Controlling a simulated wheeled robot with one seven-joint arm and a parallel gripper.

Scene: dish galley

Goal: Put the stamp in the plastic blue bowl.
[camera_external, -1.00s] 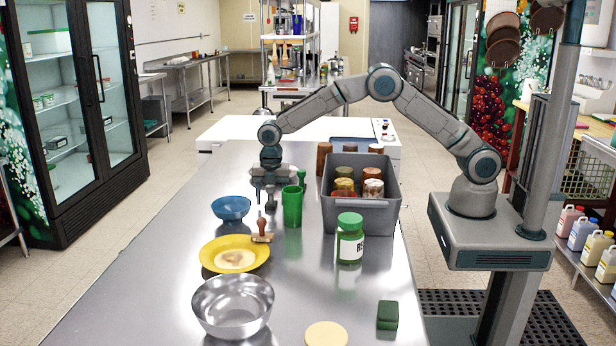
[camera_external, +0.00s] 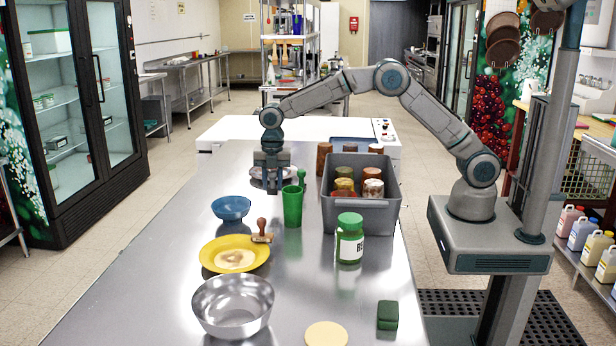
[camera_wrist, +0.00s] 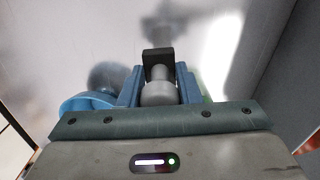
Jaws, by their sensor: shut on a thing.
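My gripper (camera_external: 272,186) is above the counter, behind the blue bowl (camera_external: 231,207) and the green cup. In the wrist view its fingers (camera_wrist: 160,88) are closed around a grey, round-knobbed thing with a black block end (camera_wrist: 158,57), which looks like a stamp. In the outside view I cannot make the held thing out. The blue bowl also shows in the wrist view (camera_wrist: 85,102), just left of the fingers. A second stamp with a red-brown handle (camera_external: 262,231) stands by the yellow plate's right rim.
The green cup (camera_external: 292,207) and a grey bin (camera_external: 362,217) with several jars stand right of the bowl. The yellow plate (camera_external: 210,255) and metal bowl (camera_external: 233,320) are nearer the camera. A green-lidded jar (camera_external: 350,240) stands before the bin. The counter left of the bowl is clear.

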